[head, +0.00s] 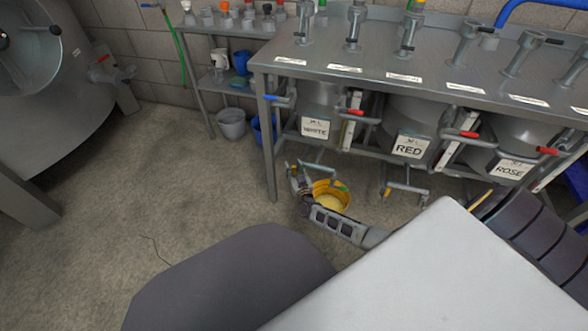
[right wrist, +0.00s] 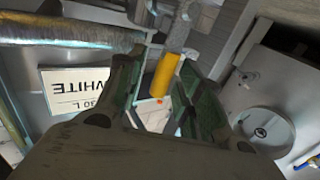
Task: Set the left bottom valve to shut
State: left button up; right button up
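The left tank, labelled WHITE (head: 315,127), hangs under the steel bench. Its bottom pipe (head: 318,167) shows just above my right gripper (head: 308,183). In the right wrist view a yellow valve handle (right wrist: 165,75) stands between the fingers of my right gripper (right wrist: 159,68). The fingers are open, with green pads on either side of the handle. I see a gap on both sides; whether either finger touches it I cannot tell. The WHITE label (right wrist: 88,88) is upside down in this view. My left gripper is not in view.
A yellow bucket (head: 328,201) stands on the floor by my right gripper. The RED tank (head: 408,146) and ROSE tank (head: 511,168) hang to the right. The bench leg (head: 269,165) is close on the left. The floor further left is clear.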

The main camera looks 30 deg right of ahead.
grip_shut()
jog(key=shift+p, duration=0.3)
